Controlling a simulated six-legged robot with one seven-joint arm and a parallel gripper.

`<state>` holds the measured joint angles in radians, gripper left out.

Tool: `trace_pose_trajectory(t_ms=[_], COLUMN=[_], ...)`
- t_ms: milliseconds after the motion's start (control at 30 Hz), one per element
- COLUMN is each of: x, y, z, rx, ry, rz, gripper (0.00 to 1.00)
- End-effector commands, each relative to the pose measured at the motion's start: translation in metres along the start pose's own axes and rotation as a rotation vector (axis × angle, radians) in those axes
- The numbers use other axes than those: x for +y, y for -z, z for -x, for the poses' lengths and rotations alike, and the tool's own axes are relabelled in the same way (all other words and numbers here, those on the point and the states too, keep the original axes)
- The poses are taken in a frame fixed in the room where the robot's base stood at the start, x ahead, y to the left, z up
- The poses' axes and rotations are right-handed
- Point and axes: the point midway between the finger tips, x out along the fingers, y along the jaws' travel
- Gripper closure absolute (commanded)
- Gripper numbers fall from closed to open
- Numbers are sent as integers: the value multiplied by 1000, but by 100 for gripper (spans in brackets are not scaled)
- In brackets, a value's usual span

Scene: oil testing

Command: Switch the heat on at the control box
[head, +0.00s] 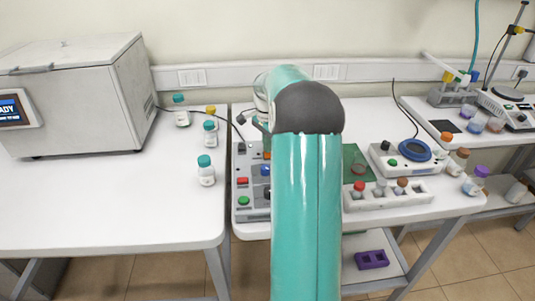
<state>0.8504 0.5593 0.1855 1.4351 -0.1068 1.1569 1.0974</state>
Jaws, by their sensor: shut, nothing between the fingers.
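The control box (240,205) is a grey panel lying near the left end of the right table, partly hidden behind my teal arm. On its visible left part are a red button (243,181), a green button (243,201), a blue button (265,171) and an orange piece (267,155). Its right part is covered by my arm, and I cannot read which control is the heat. My arm rises in front of the box to a dark joint above it. My gripper does not show; it seems hidden behind the arm.
Several teal-capped bottles (206,172) stand left of the box. A white rack (388,195) with vials and a device with a blue ring (412,151) stand to the right. A purple holder (371,259) sits below.

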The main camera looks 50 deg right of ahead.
Motion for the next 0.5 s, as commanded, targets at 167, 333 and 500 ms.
trace_pose_trajectory(t_ms=[167, 333, 500], x=[0, 0, 0], y=[0, 0, 0], z=[-3, -4, 5], rx=[0, 0, 2], ry=[-1, -1, 1], rz=[0, 0, 0], gripper=[100, 100, 100])
